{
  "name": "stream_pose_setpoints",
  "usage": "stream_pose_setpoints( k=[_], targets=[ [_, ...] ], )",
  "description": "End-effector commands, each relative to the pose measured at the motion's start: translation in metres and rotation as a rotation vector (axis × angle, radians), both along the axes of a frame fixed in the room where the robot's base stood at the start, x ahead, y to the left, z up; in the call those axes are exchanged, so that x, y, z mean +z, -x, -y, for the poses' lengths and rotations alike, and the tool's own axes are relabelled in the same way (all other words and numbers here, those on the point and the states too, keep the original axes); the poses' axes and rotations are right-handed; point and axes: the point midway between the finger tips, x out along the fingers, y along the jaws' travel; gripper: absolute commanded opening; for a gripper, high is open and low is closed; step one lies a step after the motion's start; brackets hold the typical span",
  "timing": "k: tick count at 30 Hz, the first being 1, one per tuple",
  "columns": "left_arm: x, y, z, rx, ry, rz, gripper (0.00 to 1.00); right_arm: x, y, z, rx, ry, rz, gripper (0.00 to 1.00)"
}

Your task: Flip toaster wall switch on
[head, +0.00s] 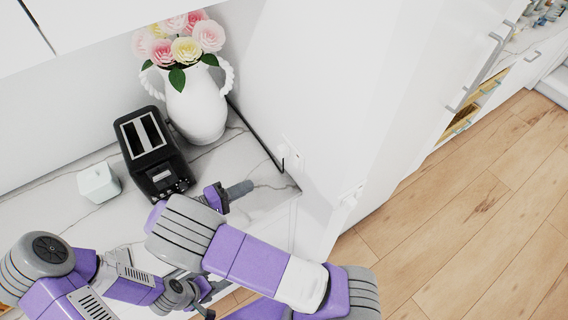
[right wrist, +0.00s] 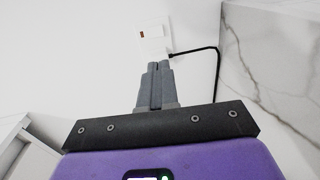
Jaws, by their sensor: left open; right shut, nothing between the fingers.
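The white wall switch (right wrist: 152,38) is in the upper middle of the right wrist view, with a small red-brown mark on its left part. A black cord meets its lower right side. In the head view the wall fitting (head: 290,152) is small, on the white wall past the counter's end. The black toaster (head: 150,150) stands on the counter. My right gripper (head: 246,187) is shut and empty, its fingertips (right wrist: 158,66) just below the switch in the wrist view; I cannot tell whether they touch. My left gripper (head: 200,300) is open, low in the head view.
A white vase (head: 197,108) with pink and yellow flowers stands behind the toaster. A small white container (head: 98,183) is left of it. The black cord (right wrist: 218,75) runs along the wall by the marble. Wooden floor (head: 470,220) is open at the right.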

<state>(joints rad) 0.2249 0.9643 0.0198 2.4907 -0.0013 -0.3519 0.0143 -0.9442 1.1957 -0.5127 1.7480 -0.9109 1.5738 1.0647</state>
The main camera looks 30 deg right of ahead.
Motion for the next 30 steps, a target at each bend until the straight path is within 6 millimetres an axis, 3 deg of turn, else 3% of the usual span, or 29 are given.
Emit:
stream_pose_setpoints(
  k=[7,11,24,30],
  targets=[
    [0.000,0.000,0.000,0.000,0.000,-0.001,0.43,-0.001,0.000,0.003,-0.002,-0.003,-0.005,0.00],
    [0.002,0.000,0.000,0.000,0.000,0.000,0.43,-0.002,0.000,0.017,-0.005,-0.003,-0.005,0.00],
    [0.013,0.000,0.000,0.000,0.000,0.000,0.43,-0.013,-0.007,0.106,-0.006,-0.004,-0.008,0.00],
    [0.016,0.000,0.000,0.000,0.000,0.000,0.43,-0.017,-0.009,0.131,-0.004,-0.003,-0.007,0.00]
  ],
)
